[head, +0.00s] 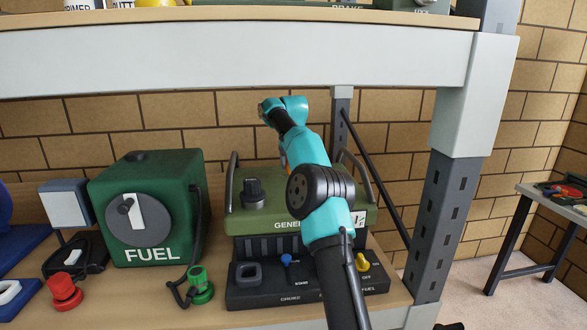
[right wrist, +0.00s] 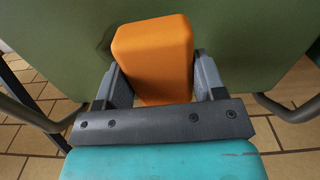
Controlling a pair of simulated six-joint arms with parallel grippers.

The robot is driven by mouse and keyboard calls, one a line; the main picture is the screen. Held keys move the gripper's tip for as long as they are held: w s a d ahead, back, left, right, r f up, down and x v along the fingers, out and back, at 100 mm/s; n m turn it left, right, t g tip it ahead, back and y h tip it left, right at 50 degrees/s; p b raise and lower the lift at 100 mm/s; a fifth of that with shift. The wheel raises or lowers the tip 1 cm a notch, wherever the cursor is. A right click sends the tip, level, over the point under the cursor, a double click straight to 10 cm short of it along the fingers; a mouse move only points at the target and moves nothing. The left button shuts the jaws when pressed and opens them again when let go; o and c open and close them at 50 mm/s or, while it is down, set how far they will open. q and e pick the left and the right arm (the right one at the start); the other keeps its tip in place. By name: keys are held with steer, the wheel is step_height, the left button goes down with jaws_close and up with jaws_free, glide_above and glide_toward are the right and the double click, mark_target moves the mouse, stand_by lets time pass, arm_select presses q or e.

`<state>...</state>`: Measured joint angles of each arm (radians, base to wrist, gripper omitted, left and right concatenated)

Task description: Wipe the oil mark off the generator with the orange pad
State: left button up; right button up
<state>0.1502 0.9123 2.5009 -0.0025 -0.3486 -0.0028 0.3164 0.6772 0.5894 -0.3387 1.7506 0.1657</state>
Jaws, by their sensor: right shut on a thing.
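The green generator (head: 250,220) stands on the shelf, partly covered by my right arm in the head view. My right gripper (right wrist: 156,68) is shut on the orange pad (right wrist: 152,50), with one finger on each side of it. The pad is over the generator's green top; whether it touches cannot be told. A dark patch, seemingly the oil mark (right wrist: 106,42), shows beside the pad's left edge in the right wrist view, partly hidden by the pad. In the head view, only a thin orange sliver of the pad shows behind my arm. My left gripper is not in view.
A green fuel can (head: 180,185) with a hose stands left of the generator. A black knob (head: 253,192) and side handles rise from the generator. Its front panel (head: 245,298) has switches. A shelf beam (head: 230,55) runs above, and a grey post (head: 440,220) stands right.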

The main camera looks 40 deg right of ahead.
steer(key=shift+w+r, duration=0.1)
steer(key=shift+r, duration=1.15)
steer(key=shift+s+d+r, duration=0.1)
steer(key=shift+s, duration=0.1)
